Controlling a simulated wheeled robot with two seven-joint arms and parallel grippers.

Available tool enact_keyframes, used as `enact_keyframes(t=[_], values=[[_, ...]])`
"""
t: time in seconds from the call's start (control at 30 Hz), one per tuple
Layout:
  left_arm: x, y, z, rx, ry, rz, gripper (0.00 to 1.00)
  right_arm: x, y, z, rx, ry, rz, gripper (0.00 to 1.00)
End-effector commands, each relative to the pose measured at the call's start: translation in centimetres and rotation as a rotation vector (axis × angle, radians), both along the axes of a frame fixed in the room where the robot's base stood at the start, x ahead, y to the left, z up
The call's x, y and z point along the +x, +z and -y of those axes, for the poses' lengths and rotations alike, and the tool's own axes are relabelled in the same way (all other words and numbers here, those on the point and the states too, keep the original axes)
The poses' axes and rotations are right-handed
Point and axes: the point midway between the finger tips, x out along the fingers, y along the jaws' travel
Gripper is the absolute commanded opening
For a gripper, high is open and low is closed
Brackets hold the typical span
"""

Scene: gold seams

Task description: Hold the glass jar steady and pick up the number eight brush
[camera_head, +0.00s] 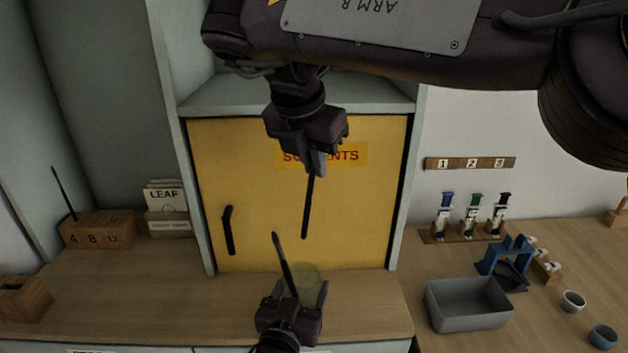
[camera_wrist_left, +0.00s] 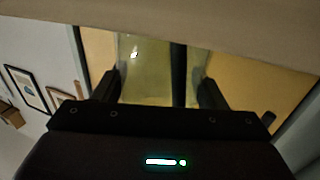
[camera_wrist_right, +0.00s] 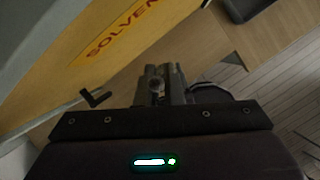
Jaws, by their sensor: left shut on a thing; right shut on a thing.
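My left gripper (camera_head: 296,299) is shut on the glass jar (camera_head: 310,284), which stands low in front of the yellow cabinet. The see-through yellowish jar also shows between the fingers in the left wrist view (camera_wrist_left: 148,72). A dark stick (camera_head: 284,262) stands tilted at the jar; it looks like a brush in it. My right gripper (camera_head: 316,162) is shut on a thin dark brush (camera_head: 307,208), which hangs down above the jar, apart from it. No number on either brush can be read. A wooden block (camera_head: 98,231) marked 4, 8, 12 holds one dark brush (camera_head: 64,194) at its 4 end.
The yellow cabinet door (camera_head: 255,225) with a dark handle is behind both grippers. A LEAF box (camera_head: 166,200) stands beside the block. At right are a grey tray (camera_head: 466,304), a blue stand (camera_head: 510,259), tubes and small cups.

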Motion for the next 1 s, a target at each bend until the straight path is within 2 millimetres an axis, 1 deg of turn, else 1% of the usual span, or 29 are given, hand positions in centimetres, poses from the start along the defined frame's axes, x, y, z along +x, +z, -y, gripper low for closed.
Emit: enact_keyframes(t=[0.27,0.3,0.47,0.77,0.87,0.97,1.0], values=[[0.0,0.0,0.0,0.0,0.0,-0.001,0.36,0.0,0.2,0.0,0.0,0.0,0.0,0.0],[0.0,0.0,0.0,0.0,0.0,-0.001,0.69,0.0,0.2,0.0,0.0,0.0,0.0,0.0],[0.0,0.0,0.0,0.0,0.0,0.0,0.9,0.0,0.2,0.0,0.0,0.0,0.0,0.0],[-0.1,0.0,0.0,0.0,0.0,0.0,0.91,0.0,0.1,0.0,0.0,0.0,0.0,0.0],[-0.9,-0.2,-0.3,0.001,-0.001,-0.002,0.91,0.0,0.1,0.0,0.0,0.0,0.0,0.0],[-2.4,-0.2,-0.8,-0.001,-0.001,-0.003,0.91,0.0,0.1,0.0,0.0,0.0,0.0,0.0],[-3.2,-0.2,-1.1,-0.001,-0.001,-0.004,0.91,0.0,0.1,0.0,0.0,0.0,0.0,0.0]])
